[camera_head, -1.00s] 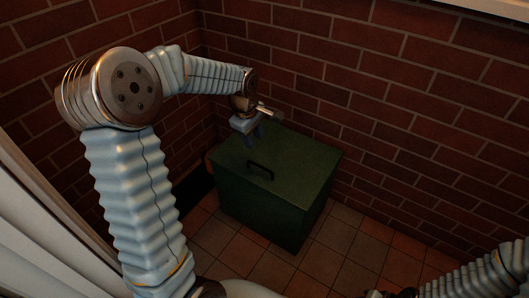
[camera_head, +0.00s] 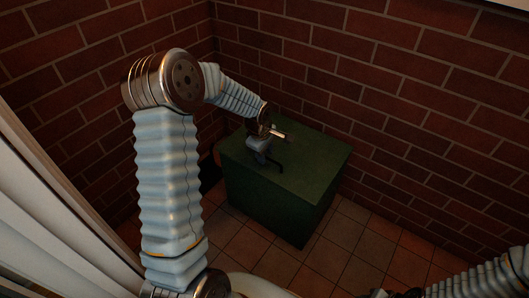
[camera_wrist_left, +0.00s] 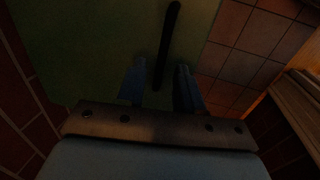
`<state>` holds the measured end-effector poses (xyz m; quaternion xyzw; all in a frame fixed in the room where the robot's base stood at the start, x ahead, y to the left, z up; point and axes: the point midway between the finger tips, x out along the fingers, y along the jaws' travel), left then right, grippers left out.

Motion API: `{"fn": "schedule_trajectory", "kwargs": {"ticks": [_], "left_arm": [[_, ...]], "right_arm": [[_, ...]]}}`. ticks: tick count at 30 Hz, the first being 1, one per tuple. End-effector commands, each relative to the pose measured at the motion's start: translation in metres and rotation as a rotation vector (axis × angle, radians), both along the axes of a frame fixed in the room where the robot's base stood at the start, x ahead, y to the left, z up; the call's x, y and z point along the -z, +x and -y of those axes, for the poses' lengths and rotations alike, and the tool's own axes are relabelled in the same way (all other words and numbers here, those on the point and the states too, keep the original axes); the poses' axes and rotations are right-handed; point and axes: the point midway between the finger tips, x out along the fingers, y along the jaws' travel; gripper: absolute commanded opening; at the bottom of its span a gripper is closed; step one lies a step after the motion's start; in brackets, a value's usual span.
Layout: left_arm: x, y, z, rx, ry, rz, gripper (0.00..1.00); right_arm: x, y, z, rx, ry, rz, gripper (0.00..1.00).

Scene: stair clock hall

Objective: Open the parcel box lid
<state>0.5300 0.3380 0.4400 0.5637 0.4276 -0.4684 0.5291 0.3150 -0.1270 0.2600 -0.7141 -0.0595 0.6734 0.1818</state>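The green parcel box (camera_head: 272,203) stands in the corner of the brick walls. Its flat lid (camera_head: 318,156) is shut. A black bar handle (camera_head: 278,167) is on the lid near its front edge; it also shows in the left wrist view (camera_wrist_left: 168,42). My left gripper (camera_head: 261,160) is low over the lid at the handle. In the left wrist view its two blue fingers (camera_wrist_left: 160,88) are apart, with the near end of the handle between them. I cannot tell if either finger touches it. My right arm shows at the bottom right, its gripper too cut off and dark to read.
Brick walls (camera_head: 400,110) stand close behind and to the right of the box. The tiled floor (camera_head: 330,245) in front and to the right is clear. A pale slatted surface (camera_head: 50,220) runs along the left.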

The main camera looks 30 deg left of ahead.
Motion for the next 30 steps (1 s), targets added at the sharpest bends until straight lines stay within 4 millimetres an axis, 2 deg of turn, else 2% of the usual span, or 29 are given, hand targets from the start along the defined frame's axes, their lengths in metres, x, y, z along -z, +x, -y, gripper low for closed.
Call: {"fn": "schedule_trajectory", "kwargs": {"ticks": [4, 11, 30], "left_arm": [[-0.0002, 0.0001, 0.0000, 0.000, 0.000, 0.000, 0.34], [-0.0004, 0.0000, 0.0000, 0.000, 0.000, 0.000, 0.00], [-0.0005, -0.0001, 0.0000, 0.000, 0.000, 0.000, 0.00]], "right_arm": [[-0.0001, 0.0000, 0.0000, 0.000, 0.000, 0.000, 0.43], [0.0000, 0.0000, -0.0001, 0.000, 0.000, 0.000, 0.43], [0.0000, 0.0000, -0.0001, 0.000, 0.000, 0.000, 0.43]]}}
